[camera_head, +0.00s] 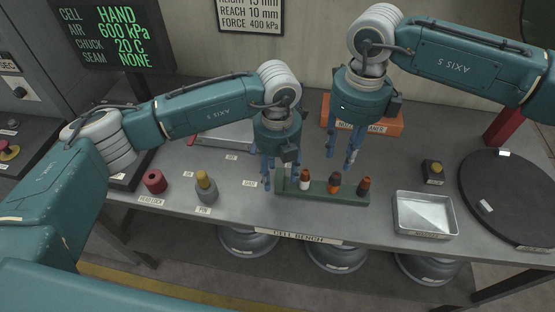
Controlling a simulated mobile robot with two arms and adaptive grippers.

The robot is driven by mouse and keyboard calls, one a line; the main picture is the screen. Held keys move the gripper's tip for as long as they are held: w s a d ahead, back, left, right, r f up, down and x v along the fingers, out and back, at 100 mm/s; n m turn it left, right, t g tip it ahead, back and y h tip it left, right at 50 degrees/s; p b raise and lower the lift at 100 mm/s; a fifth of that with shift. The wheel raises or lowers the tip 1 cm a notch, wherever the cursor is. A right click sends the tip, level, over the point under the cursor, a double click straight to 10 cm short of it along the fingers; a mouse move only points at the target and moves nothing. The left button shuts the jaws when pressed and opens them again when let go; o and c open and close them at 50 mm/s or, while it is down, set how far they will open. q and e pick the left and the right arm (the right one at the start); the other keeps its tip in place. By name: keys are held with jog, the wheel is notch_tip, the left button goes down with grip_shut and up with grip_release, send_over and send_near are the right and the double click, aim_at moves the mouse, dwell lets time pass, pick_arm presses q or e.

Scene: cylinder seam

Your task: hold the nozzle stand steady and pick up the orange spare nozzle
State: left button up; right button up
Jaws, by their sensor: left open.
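The green nozzle stand (320,195) sits on the bench near its front edge. It holds a row of three nozzles: a white one with a dark reddish top (304,180), an orange and dark one (334,184) in the middle, and a red-orange and dark one (364,186) at the right. I cannot tell surely which is the orange spare. My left gripper (279,184) is open at the stand's left end, its fingers either side of the upright there; contact is unclear. My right gripper (341,160) points down with fingers apart and empty, above and behind the middle nozzle.
A metal tray (424,229) and a dark turntable (515,195) are to the right. An orange box (384,127) stands behind my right gripper. The bench's front edge is close.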

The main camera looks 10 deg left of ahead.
pick_arm(q)
jog(key=shift+f, duration=0.85)
jog(key=shift+c, duration=0.5)
grip_shut()
